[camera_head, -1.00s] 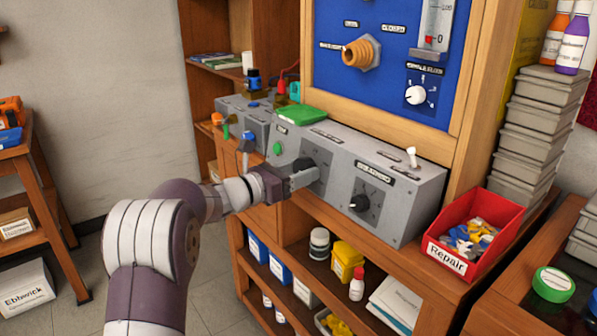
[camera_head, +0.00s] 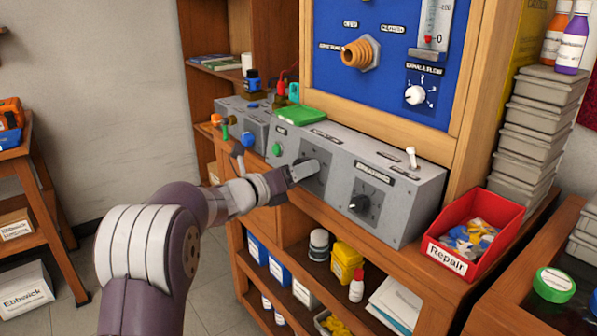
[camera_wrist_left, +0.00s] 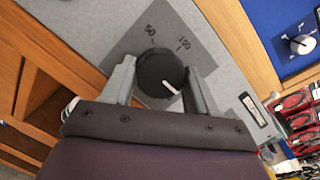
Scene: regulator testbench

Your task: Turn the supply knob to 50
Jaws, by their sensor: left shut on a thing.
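The grey control box (camera_head: 405,214) stands on the wooden bench. My left gripper (camera_head: 303,172) reaches its left dial and hides that knob in the head view. In the left wrist view, the black round knob (camera_wrist_left: 160,75) sits between the two fingers of my left gripper (camera_wrist_left: 162,82), which is shut on it. Its white pointer (camera_wrist_left: 170,87) points to the lower right, away from the printed 50 (camera_wrist_left: 150,35) and 100 (camera_wrist_left: 183,44) at the top. A second black knob (camera_head: 360,203) is on the box's right dial. My right gripper is not in view.
A white toggle switch (camera_head: 412,157) and a green button (camera_head: 276,149) are on the box. A green item (camera_head: 301,115) lies on top. A red Repair bin (camera_head: 470,225) stands to the right. The blue panel (camera_head: 390,75) rises behind.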

